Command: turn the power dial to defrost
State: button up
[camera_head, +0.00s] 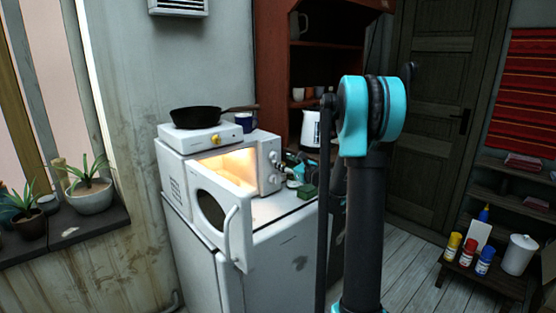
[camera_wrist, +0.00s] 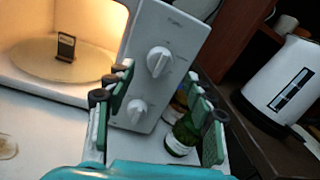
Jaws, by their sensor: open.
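The white microwave (camera_head: 176,172) stands with its door (camera_head: 222,215) swung open and its inside lit. Its control panel (camera_wrist: 172,30) carries two white dials. The upper dial (camera_wrist: 158,61) sits under small print that seems to read "Power"; its ridge is tilted, and I cannot read which setting it points to. The lower dial (camera_wrist: 137,111) is below it. My gripper (camera_wrist: 158,74) is open and empty in front of the panel. Its fingers frame the upper dial from either side, apart from it as far as I can tell. My gripper (camera_head: 292,170) also shows in the head view, beside the panel.
A small dark item (camera_wrist: 66,46) stands on the microwave's turntable (camera_wrist: 35,60). A green bottle (camera_wrist: 182,136) stands close by my right finger. A white kettle (camera_wrist: 284,82) is to the right.

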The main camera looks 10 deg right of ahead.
aim_at(277, 157)
jog(key=shift+x, duration=2.2)
jog(key=c, duration=1.2)
